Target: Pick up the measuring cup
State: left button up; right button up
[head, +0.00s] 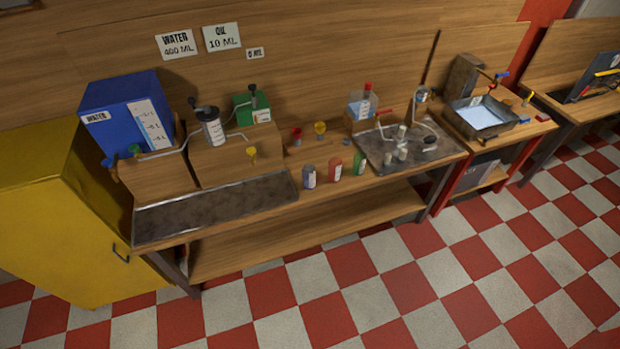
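Three small cups with white labels stand upright in a row near the front edge of the wooden bench: a grey-blue cup (309,177), a red cup (335,168) and a green cup (359,163). A clear cylinder with a dark top and a marked white label (211,130) stands on a wooden block further left. I cannot tell which of these is the measuring cup. Neither of my grippers is in view.
A blue water tank (110,115) and a green box (251,108) stand at the back left. A dark metal tray (215,208) lies at the front left. A metal plate (410,145) with several small white pieces is to the right. A yellow cabinet (60,220) flanks the bench.

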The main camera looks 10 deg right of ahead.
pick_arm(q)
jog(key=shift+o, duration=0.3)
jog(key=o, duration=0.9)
